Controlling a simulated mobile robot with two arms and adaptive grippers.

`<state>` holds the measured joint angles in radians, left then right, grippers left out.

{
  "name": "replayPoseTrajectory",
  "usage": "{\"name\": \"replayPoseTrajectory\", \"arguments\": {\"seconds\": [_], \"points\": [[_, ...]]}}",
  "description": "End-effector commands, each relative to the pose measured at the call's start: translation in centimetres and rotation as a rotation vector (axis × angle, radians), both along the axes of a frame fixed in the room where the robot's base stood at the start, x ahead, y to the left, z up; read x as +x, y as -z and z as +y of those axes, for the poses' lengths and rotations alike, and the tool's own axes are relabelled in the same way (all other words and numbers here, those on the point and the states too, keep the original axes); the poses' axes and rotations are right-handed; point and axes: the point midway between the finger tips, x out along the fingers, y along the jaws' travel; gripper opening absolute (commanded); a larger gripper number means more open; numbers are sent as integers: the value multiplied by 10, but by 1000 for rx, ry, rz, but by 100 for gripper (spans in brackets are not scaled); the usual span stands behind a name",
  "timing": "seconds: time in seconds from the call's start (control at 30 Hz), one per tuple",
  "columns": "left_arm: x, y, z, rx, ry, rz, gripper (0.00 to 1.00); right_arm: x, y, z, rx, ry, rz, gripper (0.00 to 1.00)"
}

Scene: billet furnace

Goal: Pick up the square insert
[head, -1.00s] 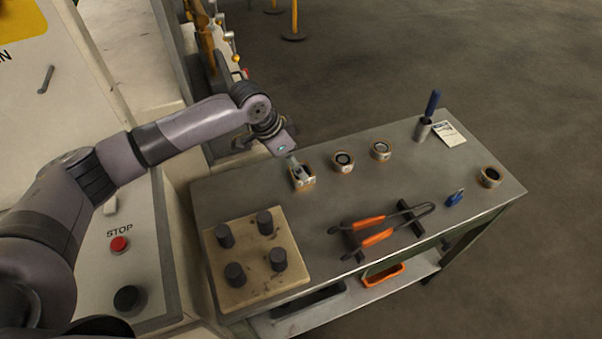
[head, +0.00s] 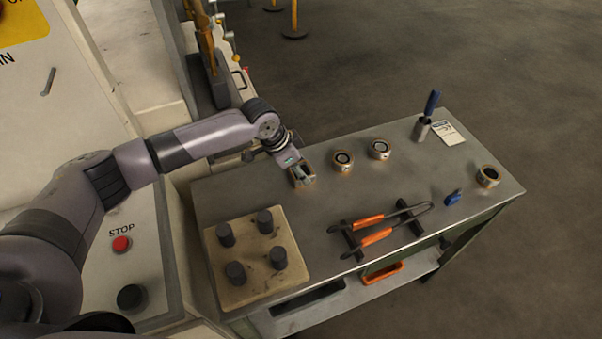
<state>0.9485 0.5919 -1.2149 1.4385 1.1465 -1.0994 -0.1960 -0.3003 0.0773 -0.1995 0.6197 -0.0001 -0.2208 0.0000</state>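The square insert (head: 303,181) is a small brown-edged block on the grey bench top, left of two round ring-shaped pieces. My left gripper (head: 298,169) reaches in from the left and points down right at the insert. Its fingers cover much of the insert, so I cannot tell whether they touch it or how far apart they are. My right gripper is not in view.
Two round inserts (head: 343,161) (head: 379,149) stand close to the right, a third (head: 488,176) near the right edge. Orange-handled tongs (head: 376,236) rest in front. A block with dark pegs (head: 257,262) fills the front left. A blue-handled tool (head: 432,102) stands at the back.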

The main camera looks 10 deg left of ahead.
Motion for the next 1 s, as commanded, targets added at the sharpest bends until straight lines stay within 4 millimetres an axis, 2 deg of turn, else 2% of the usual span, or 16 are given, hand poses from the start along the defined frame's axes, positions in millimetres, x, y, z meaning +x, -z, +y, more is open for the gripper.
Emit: {"name": "replayPoseTrajectory", "arguments": {"seconds": [0.07,0.7,1.0], "points": [[0,0,0,0,0,0,43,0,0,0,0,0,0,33],[0,0,0,0,-1,0,0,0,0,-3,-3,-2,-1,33],[2,-3,-1,-4,-1,-5,0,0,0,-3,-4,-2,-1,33]]}}
